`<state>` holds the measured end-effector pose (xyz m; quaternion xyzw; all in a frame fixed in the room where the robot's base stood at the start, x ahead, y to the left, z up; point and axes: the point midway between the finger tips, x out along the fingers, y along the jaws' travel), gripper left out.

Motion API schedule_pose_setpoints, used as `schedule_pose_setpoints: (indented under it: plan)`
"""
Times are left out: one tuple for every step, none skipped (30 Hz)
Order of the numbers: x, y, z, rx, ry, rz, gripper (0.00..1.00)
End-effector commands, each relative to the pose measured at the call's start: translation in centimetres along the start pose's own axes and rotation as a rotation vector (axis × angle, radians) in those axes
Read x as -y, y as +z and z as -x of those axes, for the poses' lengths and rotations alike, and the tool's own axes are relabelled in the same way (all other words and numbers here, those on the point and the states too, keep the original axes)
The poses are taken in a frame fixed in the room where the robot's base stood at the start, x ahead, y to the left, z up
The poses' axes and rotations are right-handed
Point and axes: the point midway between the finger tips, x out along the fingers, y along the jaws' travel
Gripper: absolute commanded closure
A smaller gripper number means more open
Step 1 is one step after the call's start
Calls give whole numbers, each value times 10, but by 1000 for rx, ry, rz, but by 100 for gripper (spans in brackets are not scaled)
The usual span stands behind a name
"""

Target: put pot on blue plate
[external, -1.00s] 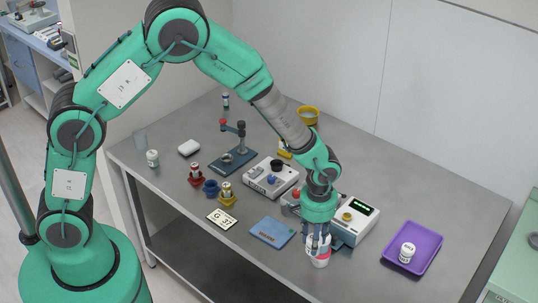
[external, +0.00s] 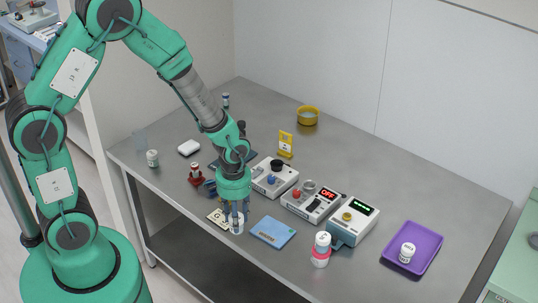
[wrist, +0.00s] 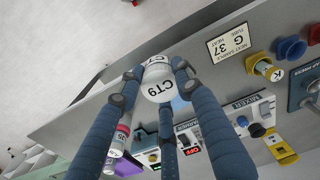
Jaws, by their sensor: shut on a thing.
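My gripper (external: 236,222) points down near the front edge of the bench, left of the blue plate. Its fingers are shut on a white pot (external: 236,227). In the wrist view the pot (wrist: 157,88), marked CT9, sits between the blue-wrapped fingers (wrist: 155,80). The blue plate (external: 273,232) lies flat on the bench just right of the gripper, its top clear of pots. In the wrist view the held pot and fingers hide most of the plate's area. I cannot tell exactly how high the pot hangs.
White and pink pots (external: 321,250) stand right of the plate. Boxes with an OFF display (external: 313,200) and a green display (external: 353,220) stand behind.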

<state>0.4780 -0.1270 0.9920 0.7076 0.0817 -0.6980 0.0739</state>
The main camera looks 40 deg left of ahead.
Motion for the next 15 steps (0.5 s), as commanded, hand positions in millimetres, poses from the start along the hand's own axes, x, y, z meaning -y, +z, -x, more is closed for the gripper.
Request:
schedule_pose_setpoints:
  plan:
    - [6,2,0,-1,0,3,92]
    - [8,3,0,-1,0,4,92]
    - [12,4,-1,-1,0,5,92]
    - [14,6,-1,0,-1,6,92]
    - [17,7,-1,0,-1,7,92]
    - [20,9,-3,1,-2,8,92]
    - [18,9,-7,2,-2,6,92]
    - [18,8,-10,1,-2,6,92]
    - [18,8,-14,1,-2,6,92]
    - [18,8,-17,1,-2,6,92]
    - [17,8,-19,1,-2,6,92]
    - [17,8,-23,1,-1,6,92]
    - [17,8,-25,0,-1,6,92]
    - [17,8,-27,0,-1,6,92]
    - [17,8,-32,2,-2,6,92]
